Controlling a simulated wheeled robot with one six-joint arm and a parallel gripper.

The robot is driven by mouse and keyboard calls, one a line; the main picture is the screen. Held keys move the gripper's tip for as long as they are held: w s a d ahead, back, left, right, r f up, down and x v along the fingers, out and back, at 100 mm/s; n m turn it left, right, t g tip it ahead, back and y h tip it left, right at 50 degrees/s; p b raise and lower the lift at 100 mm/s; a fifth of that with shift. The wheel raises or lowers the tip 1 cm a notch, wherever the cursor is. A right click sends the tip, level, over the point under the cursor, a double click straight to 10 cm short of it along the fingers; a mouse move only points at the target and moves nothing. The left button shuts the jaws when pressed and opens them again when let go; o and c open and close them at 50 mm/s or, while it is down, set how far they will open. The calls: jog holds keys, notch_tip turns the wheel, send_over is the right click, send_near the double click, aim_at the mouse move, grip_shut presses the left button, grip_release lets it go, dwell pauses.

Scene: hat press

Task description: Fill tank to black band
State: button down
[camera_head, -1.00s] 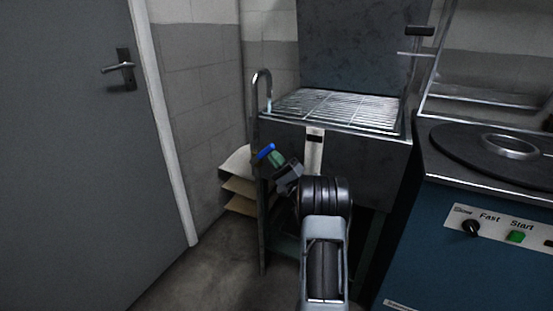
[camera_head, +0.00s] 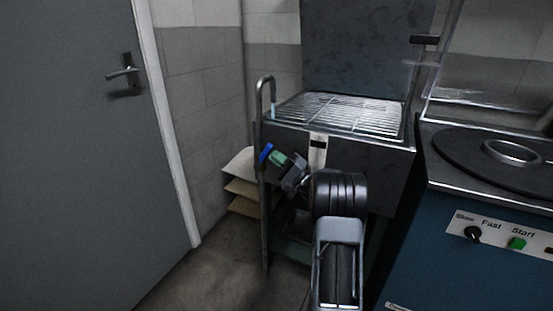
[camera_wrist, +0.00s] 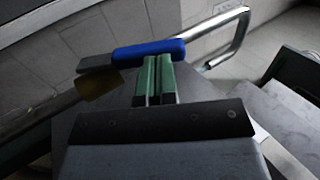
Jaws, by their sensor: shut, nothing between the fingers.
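The tank (camera_head: 345,150) is a grey metal basin with a wire grid (camera_head: 345,112) on top. A pale upright strip (camera_head: 318,156) on its front carries a short black band (camera_head: 317,139). A blue valve lever (camera_head: 266,153) sits on the pipe and also shows in the wrist view (camera_wrist: 148,49). My gripper (camera_head: 277,158) is shut and empty, its green fingertips (camera_wrist: 155,60) right at the lever; contact is unclear. I cannot read the water level.
A blue machine (camera_head: 470,220) with a knob, a green button and a round dark plate stands close on the right. Stacked sheets (camera_head: 240,185) lie behind the pipe. A grey door (camera_head: 70,150) is on the left, with clear floor before it.

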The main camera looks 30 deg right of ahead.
jog(key=v, duration=1.4)
jog(key=s+a+r+n+g+p, duration=0.25)
jog(key=a+r+g+p, duration=0.6)
jog(key=a, duration=0.45)
jog(key=s+a+r+n+g+p, duration=0.25)
jog(key=a+r+g+p, duration=0.55)
jog(key=a, duration=0.4)
jog(key=s+a+r+n+g+h+p, duration=0.3)
jog(key=s+a+r+h+p, duration=0.25)
jog(key=s+r+p, duration=0.35)
jog(key=s+d+r+n+t+h+p, duration=0.2)
jog(key=s+r+h+p, duration=0.3)
jog(key=r+h+p, duration=0.3)
jog(key=shift+d+n+t+p, duration=0.35)
jog(key=shift+n+t+p, duration=0.3)
jog(key=shift+p, duration=0.55)
jog(key=shift+w+r, duration=0.1)
dwell(1.1)
